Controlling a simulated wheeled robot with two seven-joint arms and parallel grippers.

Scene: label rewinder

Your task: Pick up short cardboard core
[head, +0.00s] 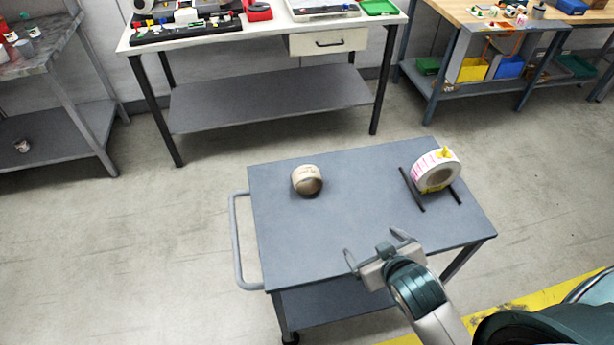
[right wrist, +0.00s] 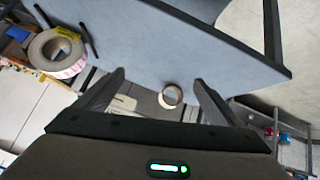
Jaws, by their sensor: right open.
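The short cardboard core (head: 307,180) is a small tan ring near the far left part of the cart top. In the right wrist view the core (right wrist: 171,97) shows between my two fingers, farther off, with its open end facing the camera. My right gripper (head: 374,248) is open and empty over the near edge of the cart, apart from the core and to its lower right. Its two fingers (right wrist: 158,78) are spread wide in the right wrist view. My left gripper is not in view.
The grey cart (head: 350,225) has a handle (head: 237,243) on its left. A label roll (head: 437,171) stands between two dark bars at the cart's right; it also shows in the wrist view (right wrist: 57,54). A white bench (head: 270,32) stands behind. The cart's middle is clear.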

